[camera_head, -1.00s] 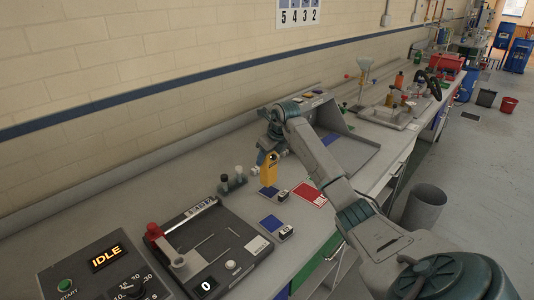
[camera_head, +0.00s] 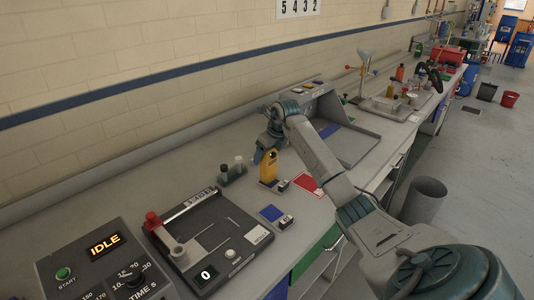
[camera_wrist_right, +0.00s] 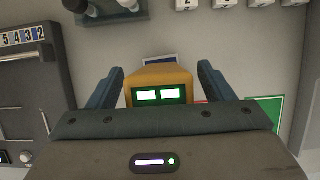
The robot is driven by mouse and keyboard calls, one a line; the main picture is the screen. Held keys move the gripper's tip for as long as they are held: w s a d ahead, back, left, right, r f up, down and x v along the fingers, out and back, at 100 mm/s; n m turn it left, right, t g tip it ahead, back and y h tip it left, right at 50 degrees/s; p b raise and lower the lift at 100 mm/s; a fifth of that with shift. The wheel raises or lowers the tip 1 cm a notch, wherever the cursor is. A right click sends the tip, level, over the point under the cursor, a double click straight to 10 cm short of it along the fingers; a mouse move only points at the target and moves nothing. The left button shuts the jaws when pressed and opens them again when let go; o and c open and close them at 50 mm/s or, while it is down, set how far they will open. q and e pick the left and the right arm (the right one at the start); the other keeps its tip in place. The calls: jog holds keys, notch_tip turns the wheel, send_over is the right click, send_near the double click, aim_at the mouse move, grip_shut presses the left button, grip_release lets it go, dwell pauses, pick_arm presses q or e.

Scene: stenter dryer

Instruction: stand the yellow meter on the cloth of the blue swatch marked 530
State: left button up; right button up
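The yellow meter (camera_head: 268,168) stands upright at a blue swatch, which it mostly hides in the head view; a blue edge (camera_wrist_right: 160,58) shows behind the meter in the wrist view. Its two lit displays (camera_wrist_right: 159,95) face the wrist camera. My right gripper (camera_wrist_right: 161,72) is around the meter's top, one finger on each side, with a visible gap at both sides. A small tag (camera_head: 283,185) sits beside this swatch; I cannot read its number. A second blue swatch (camera_head: 270,213) with its own tag (camera_head: 286,221) lies nearer. My left gripper is out of view.
A red swatch (camera_head: 308,185) lies right of the meter. Dark vials in a holder (camera_head: 232,170) stand close left. A board with a red-knobbed arm (camera_head: 205,240) and an IDLE control box (camera_head: 105,265) fill the near left. A grey tray (camera_head: 345,145) lies beyond my right arm.

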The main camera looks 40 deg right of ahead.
jog(key=b+v, duration=0.3)
jog(key=v, duration=0.7)
jog(key=shift+r, duration=0.4)
jog(key=shift+s+r, duration=0.1)
